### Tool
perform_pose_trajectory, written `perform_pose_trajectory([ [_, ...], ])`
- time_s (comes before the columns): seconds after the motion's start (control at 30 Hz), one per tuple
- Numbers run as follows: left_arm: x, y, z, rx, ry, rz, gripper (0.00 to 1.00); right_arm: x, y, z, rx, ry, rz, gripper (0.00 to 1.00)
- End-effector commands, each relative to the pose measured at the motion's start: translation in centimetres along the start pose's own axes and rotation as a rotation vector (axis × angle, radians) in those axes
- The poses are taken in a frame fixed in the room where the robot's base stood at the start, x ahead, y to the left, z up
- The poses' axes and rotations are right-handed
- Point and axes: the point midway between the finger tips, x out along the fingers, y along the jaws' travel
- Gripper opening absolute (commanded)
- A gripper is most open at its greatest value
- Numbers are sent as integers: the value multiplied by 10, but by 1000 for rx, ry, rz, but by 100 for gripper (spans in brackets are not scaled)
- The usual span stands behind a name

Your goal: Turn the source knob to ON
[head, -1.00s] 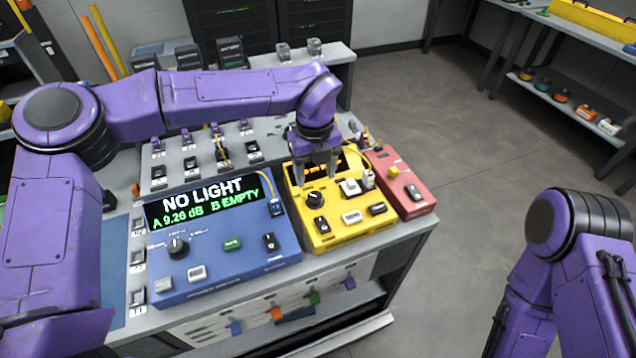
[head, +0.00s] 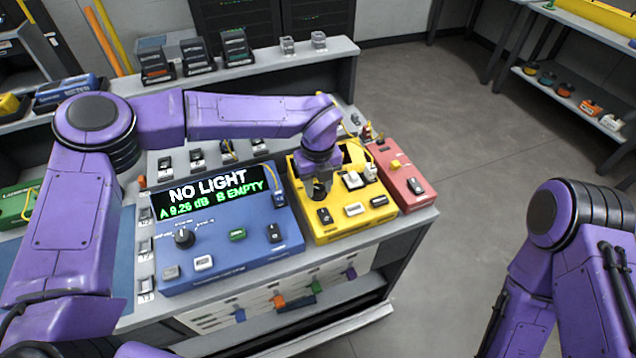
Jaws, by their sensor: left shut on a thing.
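The yellow box (head: 340,232) stands in the middle of the bench. Its black knob (head: 319,191), which I take as the source knob, is at the upper left of its top and mostly hidden by my left gripper (head: 320,184). That gripper points down and is shut on the knob. I cannot read the knob's setting. The blue meter (head: 235,258) to its left shows "NO LIGHT", "A 9.26 dB" and "B EMPTY" on its screen (head: 216,194). My right arm is at the right edge, with its gripper out of view.
A red box (head: 402,178) stands right of the yellow one. The blue meter has its own black knob (head: 184,236). Small switches and buttons sit close to my left gripper. Several devices stand on the shelf behind (head: 270,78). The floor at right is clear.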

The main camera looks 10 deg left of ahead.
Motion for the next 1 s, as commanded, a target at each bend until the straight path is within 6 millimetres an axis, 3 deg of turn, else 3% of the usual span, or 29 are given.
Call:
perform_pose_trajectory([
  [0.37, -2, 0, 1, 134, -2, 1, 7, -9, 1, -4, 0, 0, 0, 43],
  [1.0, -3, 0, 1, 722, -2, 1, 7, -39, 4, -16, 0, 0, 0, 43],
])
